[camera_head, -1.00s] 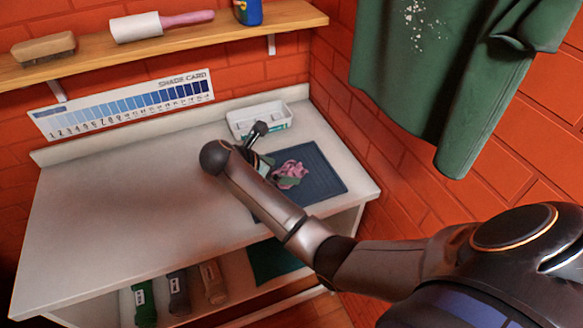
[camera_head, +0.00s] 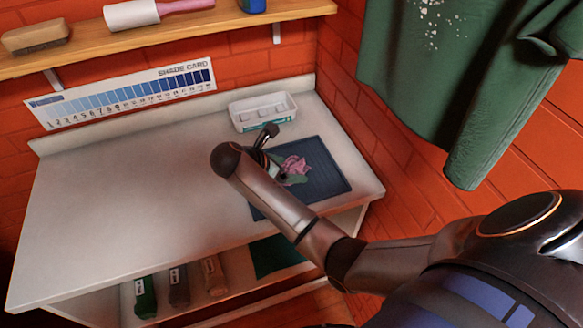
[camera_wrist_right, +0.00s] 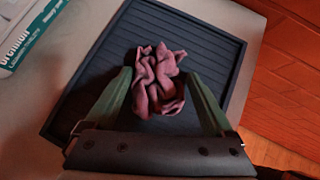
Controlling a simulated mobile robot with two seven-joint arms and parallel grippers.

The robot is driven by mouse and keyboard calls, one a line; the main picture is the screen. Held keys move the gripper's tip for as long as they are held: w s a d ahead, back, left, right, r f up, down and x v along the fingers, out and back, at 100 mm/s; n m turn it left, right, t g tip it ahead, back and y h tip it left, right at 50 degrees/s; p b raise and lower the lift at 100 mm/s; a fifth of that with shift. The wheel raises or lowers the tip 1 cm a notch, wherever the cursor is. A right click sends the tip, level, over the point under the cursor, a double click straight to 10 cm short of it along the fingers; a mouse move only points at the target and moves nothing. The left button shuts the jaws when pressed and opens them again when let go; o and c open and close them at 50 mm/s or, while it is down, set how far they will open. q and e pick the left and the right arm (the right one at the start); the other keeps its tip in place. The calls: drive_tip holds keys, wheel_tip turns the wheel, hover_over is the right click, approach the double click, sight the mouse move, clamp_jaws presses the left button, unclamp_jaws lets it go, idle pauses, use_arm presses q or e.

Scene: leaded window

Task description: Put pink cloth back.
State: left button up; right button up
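The pink cloth (camera_head: 297,166) lies crumpled on a dark ribbed mat (camera_head: 328,184) at the right end of the worktop. In the right wrist view the cloth (camera_wrist_right: 157,85) sits between the two green fingers of my right gripper (camera_wrist_right: 159,76). The fingers are apart, one on each side of the cloth; whether they touch it I cannot tell. In the head view my right gripper (camera_head: 284,177) is low over the mat, partly hidden behind my own arm. My left gripper is not in view.
A white tray (camera_head: 262,112) stands behind the mat. A wall shelf (camera_head: 180,34) holds a brush and a roller. A green garment (camera_head: 440,90) hangs at the right. Several rolled items lie under the worktop. The worktop's left and middle (camera_head: 130,190) are clear.

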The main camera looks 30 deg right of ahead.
drive_tip(key=c, duration=1.1)
drive_tip(key=shift+d+r, duration=0.1)
drive_tip(key=shift+r, duration=0.05)
